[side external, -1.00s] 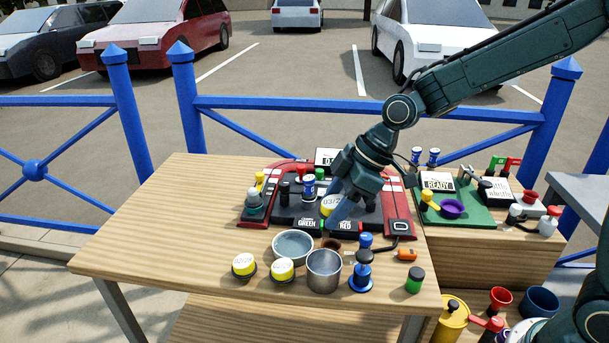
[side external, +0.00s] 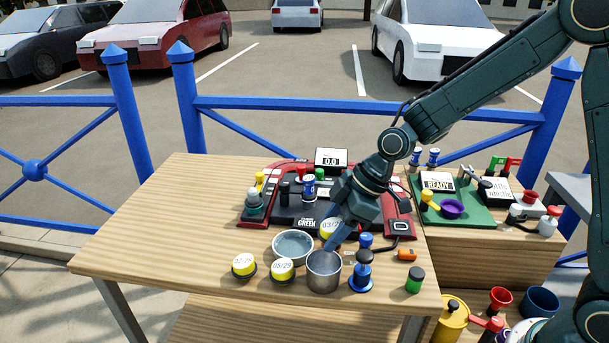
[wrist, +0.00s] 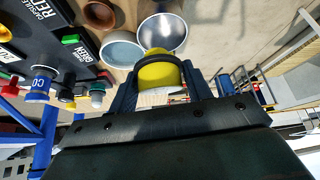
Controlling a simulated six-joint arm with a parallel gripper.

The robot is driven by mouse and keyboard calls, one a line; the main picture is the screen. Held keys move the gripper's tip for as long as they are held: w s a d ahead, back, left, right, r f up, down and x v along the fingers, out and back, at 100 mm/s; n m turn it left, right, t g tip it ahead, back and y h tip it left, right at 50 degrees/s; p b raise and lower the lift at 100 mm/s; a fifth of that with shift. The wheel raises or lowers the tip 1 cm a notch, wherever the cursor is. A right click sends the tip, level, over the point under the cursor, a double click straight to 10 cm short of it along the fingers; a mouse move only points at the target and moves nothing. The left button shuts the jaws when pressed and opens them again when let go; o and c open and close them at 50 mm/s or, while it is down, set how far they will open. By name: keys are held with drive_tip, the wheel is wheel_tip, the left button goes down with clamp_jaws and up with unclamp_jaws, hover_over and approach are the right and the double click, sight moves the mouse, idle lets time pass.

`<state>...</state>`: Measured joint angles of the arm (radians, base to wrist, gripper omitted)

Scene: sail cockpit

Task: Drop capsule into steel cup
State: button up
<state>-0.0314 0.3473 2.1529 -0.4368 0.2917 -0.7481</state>
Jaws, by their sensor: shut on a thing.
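The steel cup (side external: 323,275) stands near the front of the wooden table, open side up. It also shows in the wrist view (wrist: 164,33), just beyond the capsule. My gripper (side external: 334,235) is shut on a yellow capsule (wrist: 158,71) with a dark band and a pale lower part. In the side view the capsule (side external: 329,227) is partly behind a finger, and its label reads in part "03/2". It appears held close above the cup's back rim. Two similar yellow capsules (side external: 243,265) (side external: 282,270) stand left of the cup.
A wide grey dish (side external: 293,244) sits close behind and left of the cup. A blue stand (side external: 361,276) is close on its right, with an orange piece (side external: 407,255) and a green-black cylinder (side external: 414,280) beyond. The red-and-black console (side external: 290,205) lies behind. The table's left part is clear.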

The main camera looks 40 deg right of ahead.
drive_tip(key=o, duration=1.1)
drive_tip(key=shift+c, duration=0.2)
drive_tip(key=shift+r, duration=0.1)
drive_tip(key=v, duration=1.3)
drive_tip(key=shift+r, duration=0.35)
drive_tip(key=shift+s+d, duration=0.15)
drive_tip(key=s+d+r+m+t+h, duration=0.1)
drive_tip(key=s+d+m+h, duration=0.1)
drive_tip(key=s+m, duration=0.3)
drive_tip(key=s+d+r+m+t+h, duration=0.1)
drive_tip(key=s+m, duration=0.5)
drive_tip(key=s, duration=0.8)
drive_tip(key=d+r+h, duration=0.1)
drive_tip(key=d+h, duration=0.1)
drive_tip(key=d, duration=0.1)
drive_tip(key=shift+s, duration=0.3)
